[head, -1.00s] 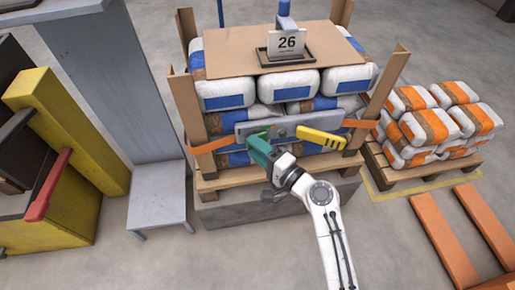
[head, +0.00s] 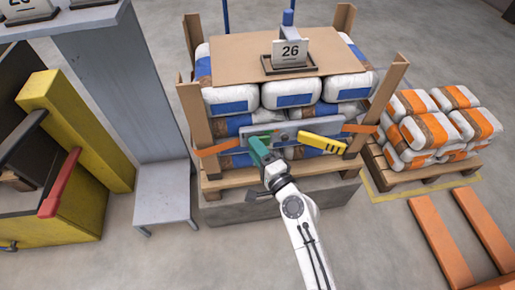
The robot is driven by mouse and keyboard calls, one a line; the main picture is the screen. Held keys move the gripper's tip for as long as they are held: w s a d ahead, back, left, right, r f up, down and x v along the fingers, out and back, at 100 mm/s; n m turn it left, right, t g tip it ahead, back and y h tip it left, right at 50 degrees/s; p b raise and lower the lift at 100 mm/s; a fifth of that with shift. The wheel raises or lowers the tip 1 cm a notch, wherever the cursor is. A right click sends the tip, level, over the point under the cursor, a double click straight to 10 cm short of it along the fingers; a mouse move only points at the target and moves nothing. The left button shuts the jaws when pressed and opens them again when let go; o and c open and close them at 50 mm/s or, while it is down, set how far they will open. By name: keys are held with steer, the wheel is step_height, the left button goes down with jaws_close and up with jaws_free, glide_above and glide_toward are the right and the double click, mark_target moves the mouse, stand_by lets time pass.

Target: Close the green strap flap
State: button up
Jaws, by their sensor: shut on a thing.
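The green strap flap (head: 257,149) hangs at the left part of a grey metal buckle bar (head: 281,131) on the front of the bagged stack. My gripper (head: 267,162) is at its lower end and is shut on it. My jaws hide part of the flap. The flap stands out from the bar rather than lying flat on it, as far as I can tell. A yellow flap (head: 322,143) with dark marks angles out from the bar's right part. Orange strap ends (head: 217,147) run from both ends of the bar around the corner posts.
Blue-marked white bags (head: 289,93) are stacked on a pallet behind the bar, between brown corner posts (head: 192,115). A sign reading 26 (head: 290,51) stands on top. Orange-marked bags (head: 426,130) and orange forks (head: 440,240) are at right. A grey step (head: 163,195) and yellow frame (head: 75,130) are at left.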

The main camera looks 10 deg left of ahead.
steer(key=o, duration=1.1)
steer(key=shift+c, duration=0.2)
steer(key=v, duration=1)
steer(key=shift+s+d, duration=0.3)
